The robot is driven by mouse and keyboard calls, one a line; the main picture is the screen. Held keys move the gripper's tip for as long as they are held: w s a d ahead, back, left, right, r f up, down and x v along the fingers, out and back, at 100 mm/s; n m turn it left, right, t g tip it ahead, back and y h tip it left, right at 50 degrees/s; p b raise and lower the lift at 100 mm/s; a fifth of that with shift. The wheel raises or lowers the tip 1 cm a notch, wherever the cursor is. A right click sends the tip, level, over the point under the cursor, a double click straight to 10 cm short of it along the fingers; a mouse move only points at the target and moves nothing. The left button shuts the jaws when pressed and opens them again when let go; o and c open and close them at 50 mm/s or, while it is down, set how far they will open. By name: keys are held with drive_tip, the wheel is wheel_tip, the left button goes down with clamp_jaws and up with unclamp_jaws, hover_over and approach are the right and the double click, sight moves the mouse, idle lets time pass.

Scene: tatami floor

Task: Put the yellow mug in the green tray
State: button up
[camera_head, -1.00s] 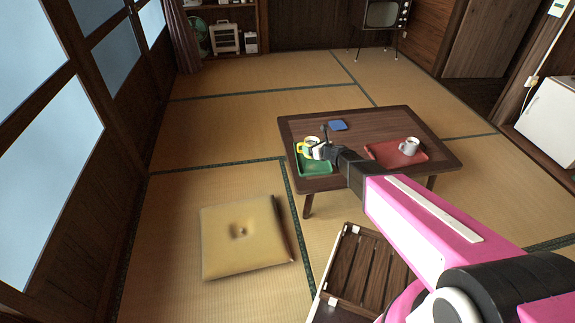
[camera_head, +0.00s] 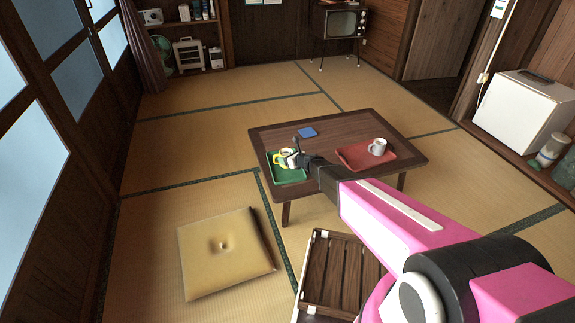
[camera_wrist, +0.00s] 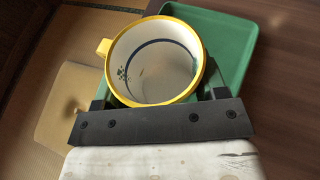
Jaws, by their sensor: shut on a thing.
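The yellow mug (camera_head: 281,160) is at the green tray (camera_head: 289,178) on the left end of the low table. In the wrist view the mug (camera_wrist: 154,62) shows its yellow rim, pale inside with a dark blue ring, and its handle at the left. My gripper (camera_head: 296,160) is shut on the mug's near side; in the wrist view my gripper (camera_wrist: 160,100) crosses below the rim. The green tray (camera_wrist: 236,45) shows behind and right of the mug. Whether the mug's base touches the tray is hidden.
The low wooden table (camera_head: 335,131) also holds a red tray (camera_head: 362,160) with a white mug (camera_head: 377,146) and a blue coaster (camera_head: 308,132). A tan cushion (camera_head: 225,255) lies on the floor at the front left. A wooden slatted crate (camera_head: 338,270) stands in front.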

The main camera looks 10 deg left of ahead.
drive_tip(key=shift+w+d+f, duration=0.1)
drive_tip(key=shift+w+f, duration=0.1)
drive_tip(key=shift+f, duration=1.9)
drive_tip(key=shift+f, duration=0.15)
drive_tip(key=o, duration=1)
drive_tip(key=shift+o, duration=0.2)
